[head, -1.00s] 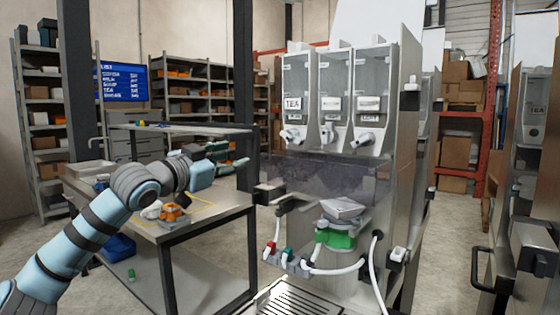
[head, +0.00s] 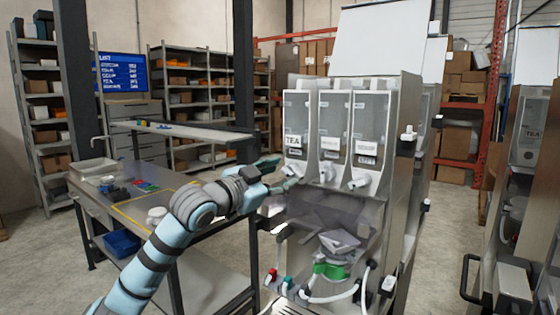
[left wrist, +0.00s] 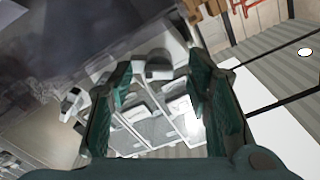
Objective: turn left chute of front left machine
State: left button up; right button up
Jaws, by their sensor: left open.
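The front left machine (head: 385,225) has three clear canisters in a row, the left one (head: 297,115) labelled TEA. Its left chute (head: 291,169) is a white spout under that canister, partly hidden by my gripper. The middle chute (head: 327,172) and right chute (head: 360,179) show clearly. My left gripper (head: 283,175) is at the left chute, coming from the left, its fingers apart. In the left wrist view the open green fingers (left wrist: 160,85) have a grey rounded part between them, with pale canisters beyond. I cannot tell whether they touch the chute. My right gripper is out of view.
A metal worktable (head: 150,205) with small items stands left of the machine. Hoses and a green-banded container (head: 330,270) sit low on the machine. Another machine (head: 525,190) stands at the right. Open floor lies between them.

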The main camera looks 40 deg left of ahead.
pick_arm(q)
jog(key=shift+w, duration=0.3)
jog(key=shift+s, duration=0.1)
grip_shut()
